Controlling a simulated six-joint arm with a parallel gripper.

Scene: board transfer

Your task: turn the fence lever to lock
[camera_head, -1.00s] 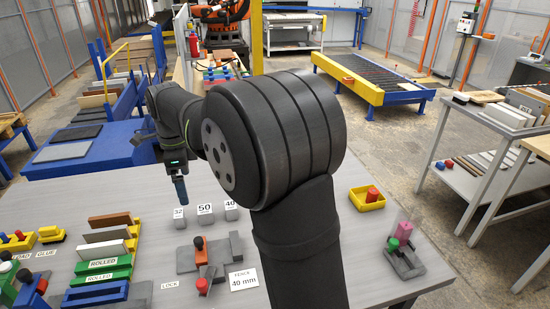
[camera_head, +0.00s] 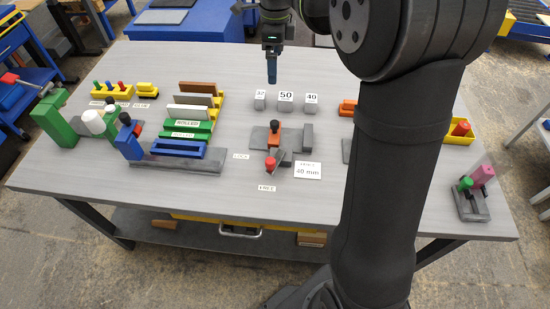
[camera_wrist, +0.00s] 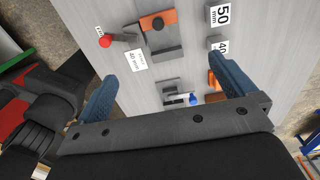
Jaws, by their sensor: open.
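The fence lever has a red knob (camera_head: 270,164) and sits at the front of a grey fence fixture (camera_head: 258,138) on the table. Its knob points to the front, between the LOCK label (camera_head: 240,156) at its left and the FREE label (camera_head: 267,188) in front, closer to FREE. An orange block with a black knob (camera_head: 274,127) stands behind it. The red knob also shows at upper left in the wrist view (camera_wrist: 105,41). My gripper (camera_head: 271,78) hangs behind the fixture, above the table and apart from it. In the wrist view its blue fingers (camera_wrist: 165,70) are spread and empty.
A "40 mm" fence card (camera_head: 308,170) lies right of the lever. Blocks marked 32, 50 and 40 (camera_head: 285,105) stand behind the fixture. Green and blue racks (camera_head: 180,149) are at left. My arm hides part of the table at right.

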